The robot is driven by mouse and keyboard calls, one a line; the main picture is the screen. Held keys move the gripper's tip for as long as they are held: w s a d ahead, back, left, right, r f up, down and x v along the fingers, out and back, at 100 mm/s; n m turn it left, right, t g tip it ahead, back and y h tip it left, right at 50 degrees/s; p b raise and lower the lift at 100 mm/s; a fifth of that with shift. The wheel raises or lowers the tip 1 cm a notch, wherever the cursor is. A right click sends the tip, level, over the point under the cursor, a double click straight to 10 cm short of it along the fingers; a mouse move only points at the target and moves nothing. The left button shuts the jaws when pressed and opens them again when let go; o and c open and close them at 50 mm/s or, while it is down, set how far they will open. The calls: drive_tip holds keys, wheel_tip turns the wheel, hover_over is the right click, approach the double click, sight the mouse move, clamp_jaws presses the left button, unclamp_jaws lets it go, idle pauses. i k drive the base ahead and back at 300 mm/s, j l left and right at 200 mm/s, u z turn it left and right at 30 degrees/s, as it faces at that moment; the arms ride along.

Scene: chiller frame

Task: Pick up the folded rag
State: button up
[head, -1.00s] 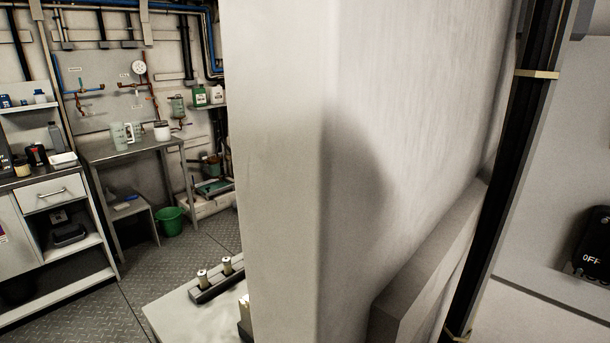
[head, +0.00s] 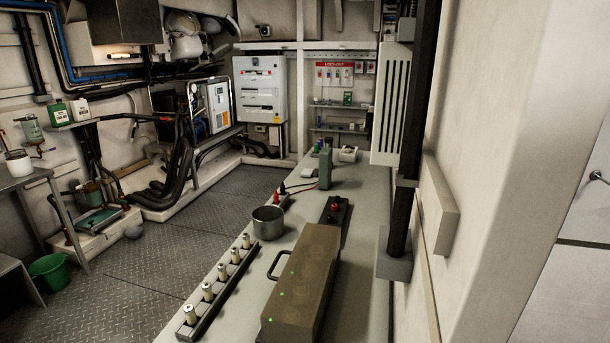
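I cannot make out a folded rag in the head view. My gripper is not in view. The long grey bench (head: 358,215) runs away from me through the middle, and no cloth can be told on its visible top. The far end of the bench is small in the picture, and part of the top is hidden behind a long brown box.
The long brown box (head: 305,285) with a side handle, a metal pot (head: 268,222) and a rack of white cylinders (head: 217,288) stand on the bench. A pale wall (head: 500,150) blocks the right. Open floor (head: 160,265) lies left, with a green bucket (head: 50,272).

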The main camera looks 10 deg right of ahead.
sight(307, 173)
drive_tip(key=z, duration=1.45)
drive_tip(key=u, duration=1.75)
drive_tip(key=j+u, duration=0.35)
drive_tip(key=i+j+u, duration=0.1)
drive_tip(key=j+u, duration=0.2)
drive_tip(key=j, duration=0.15)
drive_tip(key=i+j+u, duration=0.15)
drive_tip(key=j+u, duration=0.2)
drive_tip(key=i+j+u, duration=0.15)
drive_tip(key=i+j, duration=0.15)
drive_tip(key=i+j+u, duration=0.1)
drive_tip(key=i+j, duration=0.2)
drive_tip(key=i, duration=0.2)
drive_tip(key=i+j+u, duration=0.15)
drive_tip(key=i, duration=0.25)
drive_tip(key=i+j+u, duration=0.1)
drive_tip(key=i+j, duration=0.2)
drive_tip(key=i, duration=0.15)
drive_tip(key=i+l+z, duration=0.15)
drive_tip(key=i+z, duration=0.65)
drive_tip(key=i, duration=0.15)
drive_tip(key=i+j+z, duration=0.1)
drive_tip(key=i+z, duration=0.3)
drive_tip(key=i+j+z, duration=0.4)
drive_tip(key=i, duration=0.15)
